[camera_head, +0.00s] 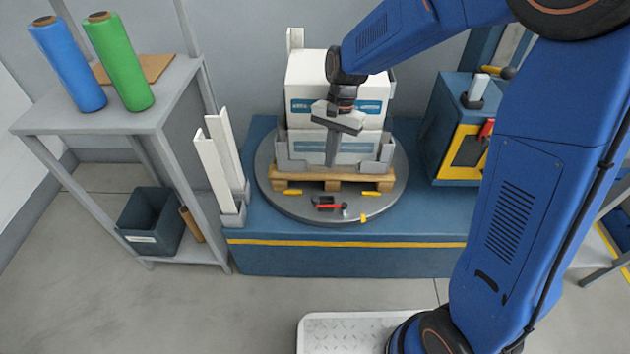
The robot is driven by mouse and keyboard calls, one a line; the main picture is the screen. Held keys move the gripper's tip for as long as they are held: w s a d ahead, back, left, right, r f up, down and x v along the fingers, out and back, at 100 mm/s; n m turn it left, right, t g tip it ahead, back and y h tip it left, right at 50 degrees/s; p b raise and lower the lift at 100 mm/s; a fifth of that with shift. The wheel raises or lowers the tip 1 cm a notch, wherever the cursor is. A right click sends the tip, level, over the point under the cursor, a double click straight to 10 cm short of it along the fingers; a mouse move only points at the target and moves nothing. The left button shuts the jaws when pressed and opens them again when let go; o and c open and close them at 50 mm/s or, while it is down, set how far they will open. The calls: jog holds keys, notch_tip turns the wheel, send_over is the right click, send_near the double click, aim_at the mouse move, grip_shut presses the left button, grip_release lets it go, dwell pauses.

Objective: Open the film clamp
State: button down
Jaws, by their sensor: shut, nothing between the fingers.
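A small clamp with a red handle (329,205) and a dark base sits on the front of the round grey turntable (285,208). I take it for the film clamp; whether it is open or shut is too small to tell. My gripper (331,162) is shut and empty, with its fingers pointing down. In the picture it is above the clamp and in front of the stacked white boxes (305,75), apart from the clamp.
A shelf (150,118) with blue (68,65) and green (118,62) film rolls stands at the left. A blue and yellow cabinet (464,150) with a red handle is at the right.

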jog(key=shift+w+a+f, duration=0.45)
jog(key=shift+a+f, duration=0.1)
jog(key=shift+a, duration=0.25)
jog(key=shift+x, duration=5)
jog(key=shift+s, duration=0.25)
